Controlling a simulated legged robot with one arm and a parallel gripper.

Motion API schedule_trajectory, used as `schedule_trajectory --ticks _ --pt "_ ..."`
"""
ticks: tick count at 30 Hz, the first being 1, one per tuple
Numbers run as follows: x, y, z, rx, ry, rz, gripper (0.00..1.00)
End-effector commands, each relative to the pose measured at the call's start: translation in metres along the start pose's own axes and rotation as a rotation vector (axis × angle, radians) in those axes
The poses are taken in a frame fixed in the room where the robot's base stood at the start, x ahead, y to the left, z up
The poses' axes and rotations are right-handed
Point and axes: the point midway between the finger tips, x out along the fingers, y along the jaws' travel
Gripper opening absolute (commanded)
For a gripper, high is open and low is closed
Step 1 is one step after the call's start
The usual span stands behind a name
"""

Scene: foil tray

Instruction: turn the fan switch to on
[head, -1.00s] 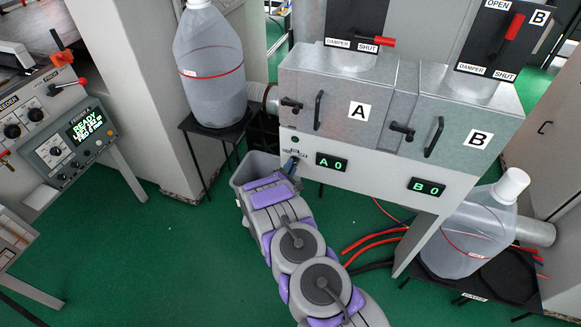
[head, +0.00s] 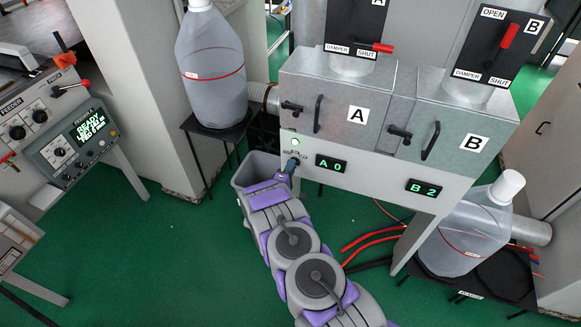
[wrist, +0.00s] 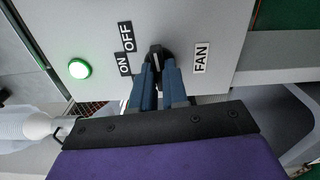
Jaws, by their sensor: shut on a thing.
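The fan switch (wrist: 155,52) is a small black knob on the grey panel, between the OFF label (wrist: 128,37), the ON label (wrist: 124,63) and the FAN label (wrist: 201,58) in the wrist view. My gripper (wrist: 157,74) is shut on the knob, with a blue finger on each side. The fingers hide part of the knob, so its exact pointing is hard to tell. A round lamp (wrist: 79,69) on the panel glows green; it also shows in the head view (head: 295,142). In the head view my gripper (head: 291,167) reaches the panel from below.
Display A (head: 331,164) reads 0 and display B (head: 424,188) reads 2. Damper A's red handle (head: 382,47) lies towards SHUT; damper B's red handle (head: 509,36) points up towards OPEN. A grey bin (head: 240,182) stands under the panel, beside my arm.

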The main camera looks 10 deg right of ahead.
Motion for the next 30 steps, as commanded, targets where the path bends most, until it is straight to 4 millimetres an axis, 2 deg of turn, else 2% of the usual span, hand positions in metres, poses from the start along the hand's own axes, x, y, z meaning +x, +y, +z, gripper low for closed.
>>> schedule_trajectory --ticks 9,22,23,30 --pt "-0.001 -0.0046 0.002 0.087 -0.002 -0.009 0.0" --pt "-0.0011 -0.006 0.0023 0.095 -0.003 -0.011 0.0" --pt "-0.0011 -0.0061 0.0024 0.095 -0.003 -0.011 0.15" --pt "-0.0009 -0.0038 0.0018 0.097 -0.002 -0.007 0.38"
